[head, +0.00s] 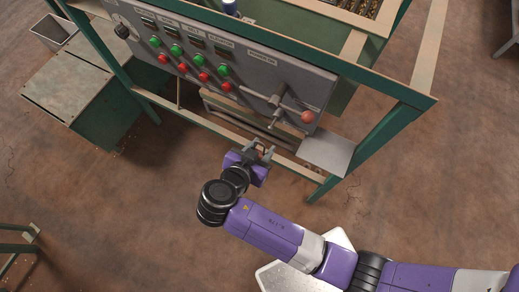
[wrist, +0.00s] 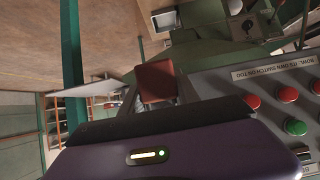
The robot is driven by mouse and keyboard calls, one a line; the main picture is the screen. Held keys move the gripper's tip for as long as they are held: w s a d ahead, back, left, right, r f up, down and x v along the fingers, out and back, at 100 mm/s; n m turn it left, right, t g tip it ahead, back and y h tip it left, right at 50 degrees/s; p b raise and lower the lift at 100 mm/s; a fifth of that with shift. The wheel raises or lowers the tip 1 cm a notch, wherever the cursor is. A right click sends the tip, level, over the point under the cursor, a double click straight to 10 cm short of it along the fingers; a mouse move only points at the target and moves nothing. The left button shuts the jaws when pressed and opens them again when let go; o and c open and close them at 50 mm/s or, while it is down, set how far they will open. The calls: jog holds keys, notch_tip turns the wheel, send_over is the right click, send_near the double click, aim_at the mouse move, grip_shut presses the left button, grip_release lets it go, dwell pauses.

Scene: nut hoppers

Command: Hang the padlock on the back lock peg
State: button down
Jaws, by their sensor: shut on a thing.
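My gripper (head: 264,152) is in front of the grey control panel, below its row of buttons and left of the lever with the red ball. In the wrist view a dull red block, seemingly the padlock (wrist: 157,80), sits just beyond the dark edge of my gripper, which is shut on it. I cannot make out its shackle, and in the head view I cannot pick it out from my gripper. A metal lever and peg assembly (head: 276,104) stands out from the right part of the panel. I cannot tell which part is the back lock peg.
The control panel (head: 235,58) has red and green buttons; it shows close at the right of the wrist view (wrist: 265,85). A red ball knob (head: 308,117) and a small grey shelf (head: 327,154) are at its right end. Green frame posts (head: 365,130) stand nearby. Floor in front is clear.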

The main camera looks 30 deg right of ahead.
jog(key=w+d+f+b, duration=0.1)
jog(key=w+d, duration=0.3)
jog(key=d, duration=0.2)
jog(key=shift+w+d+f, duration=0.25)
jog(key=shift+w, duration=0.1)
dwell(0.7)
dwell(0.7)
jog(key=c, duration=0.8)
grip_release()
jog(key=shift+b+v, duration=0.85)
jog(key=shift+v, duration=3.05)
jog(key=shift+s+a, duration=0.1)
